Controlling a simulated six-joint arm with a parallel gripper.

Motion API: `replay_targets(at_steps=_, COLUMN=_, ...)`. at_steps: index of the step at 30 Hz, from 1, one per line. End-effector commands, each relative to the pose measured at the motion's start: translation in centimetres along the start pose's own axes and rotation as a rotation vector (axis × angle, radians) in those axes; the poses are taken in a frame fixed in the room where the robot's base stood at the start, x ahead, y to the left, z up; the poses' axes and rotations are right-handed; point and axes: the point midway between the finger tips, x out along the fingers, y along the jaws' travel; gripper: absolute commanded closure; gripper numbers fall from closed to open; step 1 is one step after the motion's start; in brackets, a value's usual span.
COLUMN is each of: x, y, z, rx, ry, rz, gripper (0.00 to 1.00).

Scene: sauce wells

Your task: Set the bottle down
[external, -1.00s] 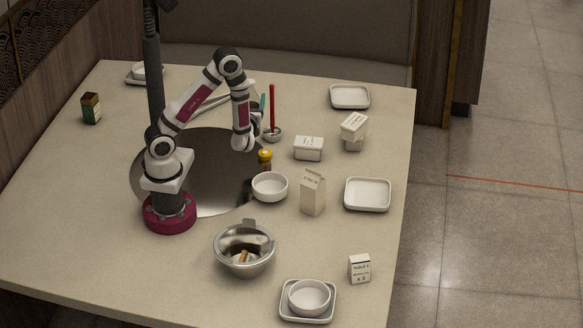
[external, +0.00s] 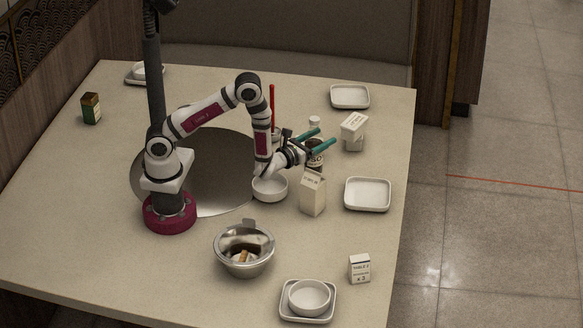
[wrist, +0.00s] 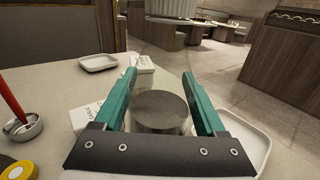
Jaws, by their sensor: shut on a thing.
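The bottle looks upright in the external view. Its base is hidden behind the milk carton and the fingers, so I cannot tell whether it touches the table. In the wrist view, my gripper (wrist: 159,76) has a round, flat grey-brown end of the bottle (wrist: 160,110) between its fingers.
A milk carton (external: 313,194) and a white bowl (external: 269,187) stand close in front. A white box (external: 353,131) and square dishes (external: 368,195) lie to the right. A cup with a red-handled tool (wrist: 22,125) and a yellow cap (wrist: 18,170) are at left.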

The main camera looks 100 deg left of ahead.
Motion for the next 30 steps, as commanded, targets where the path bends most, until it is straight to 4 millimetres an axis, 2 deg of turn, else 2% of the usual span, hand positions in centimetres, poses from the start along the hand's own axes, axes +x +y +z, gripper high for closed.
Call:
replay_targets(at_steps=3, x=0.0, y=0.0, z=-2.4, rx=0.002, ry=0.002, rz=0.001, gripper=1.0)
replay_targets(at_steps=7, x=0.1, y=0.0, z=-4.6, rx=0.0, ry=-0.001, rz=0.001, gripper=1.0)
replay_targets(at_steps=19, x=0.1, y=0.0, z=-5.3, rx=-0.002, ry=-0.002, rz=0.002, gripper=1.0)
replay_targets(at_steps=20, x=0.1, y=0.0, z=-5.3, rx=-0.001, ry=-0.001, rz=0.002, gripper=0.25)
replay_targets(at_steps=22, x=0.1, y=0.1, z=-5.3, rx=-0.002, ry=-0.001, rz=0.002, gripper=0.15)
replay_targets(at_steps=30, x=0.1, y=0.1, z=-5.2, rx=-0.001, ry=-0.001, rz=0.002, gripper=0.15)
